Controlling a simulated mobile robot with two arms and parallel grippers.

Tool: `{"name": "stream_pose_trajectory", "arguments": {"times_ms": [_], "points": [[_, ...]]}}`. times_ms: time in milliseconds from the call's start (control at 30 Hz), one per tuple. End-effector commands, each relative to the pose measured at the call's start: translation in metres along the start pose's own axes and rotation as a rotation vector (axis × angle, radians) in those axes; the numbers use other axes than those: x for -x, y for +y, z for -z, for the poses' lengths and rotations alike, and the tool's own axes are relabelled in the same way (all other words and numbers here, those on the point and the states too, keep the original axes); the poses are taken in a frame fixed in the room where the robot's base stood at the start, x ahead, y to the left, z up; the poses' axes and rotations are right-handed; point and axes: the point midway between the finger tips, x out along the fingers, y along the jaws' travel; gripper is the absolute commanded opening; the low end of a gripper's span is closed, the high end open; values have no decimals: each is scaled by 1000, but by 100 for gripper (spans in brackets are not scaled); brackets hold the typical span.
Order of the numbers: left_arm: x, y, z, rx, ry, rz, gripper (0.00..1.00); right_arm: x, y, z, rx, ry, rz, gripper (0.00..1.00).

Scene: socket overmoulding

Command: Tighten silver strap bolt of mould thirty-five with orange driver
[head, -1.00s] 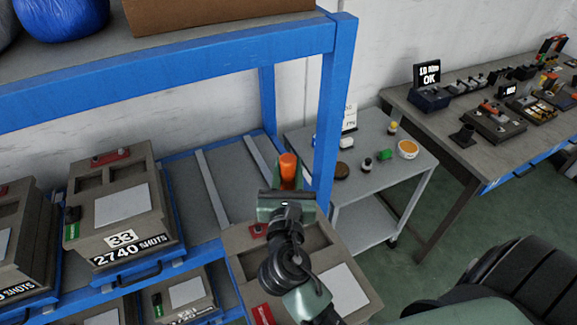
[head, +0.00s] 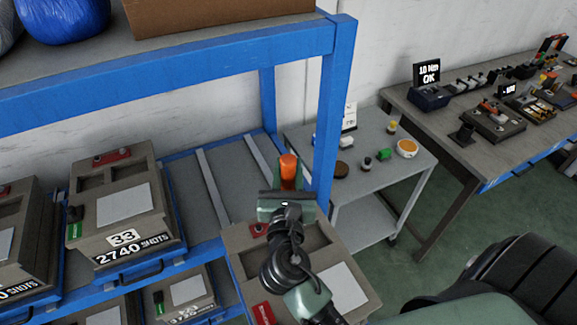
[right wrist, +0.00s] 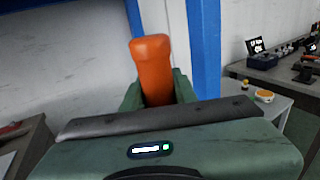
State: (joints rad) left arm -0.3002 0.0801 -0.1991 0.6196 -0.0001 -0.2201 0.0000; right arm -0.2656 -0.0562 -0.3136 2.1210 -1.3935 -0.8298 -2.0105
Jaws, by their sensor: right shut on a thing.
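The orange driver (head: 288,168) stands roughly upright in my right gripper (head: 287,187), which is shut on it. In the right wrist view the orange handle (right wrist: 152,70) rises between the two green fingers; its lower end is hidden. The gripper is above the far end of a grey-brown mould (head: 240,247) at the shelf's right end. My arm covers part of this mould, and its number is not visible. A red part (head: 259,229) shows on its far left corner. I cannot make out a silver strap bolt or whether the driver touches one. My left gripper is out of view.
The blue rack post (head: 331,110) stands close right of the gripper. Mould 33 (head: 90,233) sits to the left, with empty shelf between. A grey trolley (head: 385,185) and a bench (head: 430,125) with a "10 Nm OK" display (head: 427,73) are to the right.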

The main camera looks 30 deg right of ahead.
Motion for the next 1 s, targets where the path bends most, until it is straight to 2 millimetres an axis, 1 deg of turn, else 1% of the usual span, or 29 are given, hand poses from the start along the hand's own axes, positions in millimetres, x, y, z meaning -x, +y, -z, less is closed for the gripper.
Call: {"name": "stream_pose_trajectory", "arguments": {"times_ms": [367, 700, 1000], "points": [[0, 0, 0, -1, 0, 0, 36, 0, 0, -1, 0, -3, 0, 0], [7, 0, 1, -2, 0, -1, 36, 0, 0, -2, 2, -3, 0, 0], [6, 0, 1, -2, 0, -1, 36, 0, 0, -1, 0, -3, 0, 0]]}}
